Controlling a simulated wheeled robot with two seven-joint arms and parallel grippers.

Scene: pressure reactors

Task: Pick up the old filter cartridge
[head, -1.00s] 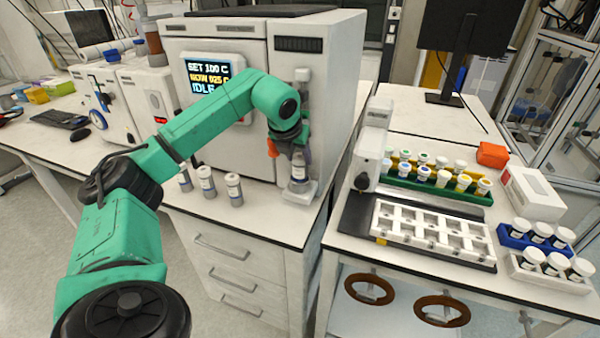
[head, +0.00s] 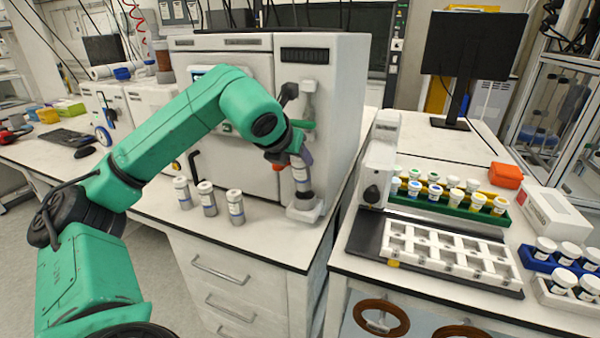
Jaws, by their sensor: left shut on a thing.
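The old filter cartridge (head: 301,179) is a pale cylinder at the small white stand (head: 305,210) on the right front corner of the left bench. My left gripper (head: 299,160) is shut around its upper part, with the arm reaching in from the left. The cartridge leans slightly, and its lower end is at or just above a dark round part on the stand's base. I cannot tell whether it is clear of it. The gripper partly hides the cartridge's top. My right gripper is not in view.
Three grey, white-labelled cylinders (head: 207,198) stand on the bench left of the stand. A large white reactor cabinet (head: 335,120) rises behind. Across a gap, the right table holds a white slotted rack (head: 450,252), a green vial tray (head: 450,208) and a blue tray (head: 548,264).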

